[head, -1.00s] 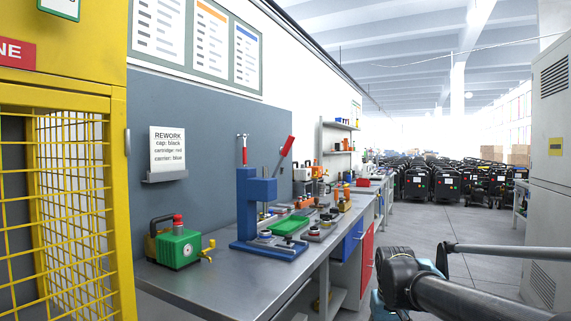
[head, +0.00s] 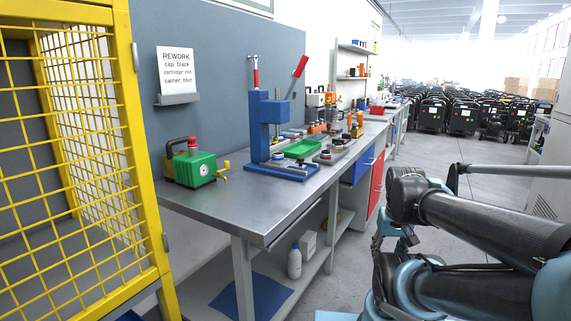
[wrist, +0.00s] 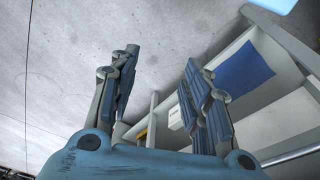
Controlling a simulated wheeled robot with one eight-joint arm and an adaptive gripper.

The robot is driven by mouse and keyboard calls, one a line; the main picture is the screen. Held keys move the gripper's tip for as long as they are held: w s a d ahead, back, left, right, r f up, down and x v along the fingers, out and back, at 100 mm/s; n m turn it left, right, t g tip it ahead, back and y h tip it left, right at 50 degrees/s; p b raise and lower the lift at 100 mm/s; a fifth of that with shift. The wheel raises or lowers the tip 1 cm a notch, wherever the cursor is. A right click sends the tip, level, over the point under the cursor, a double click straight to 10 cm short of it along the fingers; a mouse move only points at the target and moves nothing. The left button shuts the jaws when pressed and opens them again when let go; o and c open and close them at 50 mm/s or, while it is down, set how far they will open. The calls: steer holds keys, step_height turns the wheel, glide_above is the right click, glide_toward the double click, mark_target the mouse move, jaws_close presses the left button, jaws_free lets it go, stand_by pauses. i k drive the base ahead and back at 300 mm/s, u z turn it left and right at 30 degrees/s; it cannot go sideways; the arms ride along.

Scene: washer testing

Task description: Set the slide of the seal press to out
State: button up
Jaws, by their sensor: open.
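The blue seal press (head: 258,130) stands on the steel workbench (head: 225,212), left of the middle in the head view, with a red-handled lever raised at its upper right. Its flat base carries a low slide area (head: 286,167) with small pale round parts; the slide's position is too small to tell. My gripper (wrist: 166,85) shows in the wrist view with its two fingers spread and nothing between them. It is away from the press, over the floor and the bench's lower shelf. The press is not visible in the wrist view.
A green device (head: 196,170) with a red knob stands left of the press. A green tray (head: 300,149) and several small fixtures lie to its right. A yellow mesh cage (head: 95,150) borders the left. A white bottle (head: 294,262) stands on the lower shelf. The bench front is clear.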

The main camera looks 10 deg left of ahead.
mark_target(287, 163)
steer(key=z, duration=0.75)
steer(key=k, duration=0.9)
steer(key=u, duration=0.7)
steer(key=i, duration=1)
steer(key=z, duration=0.05)
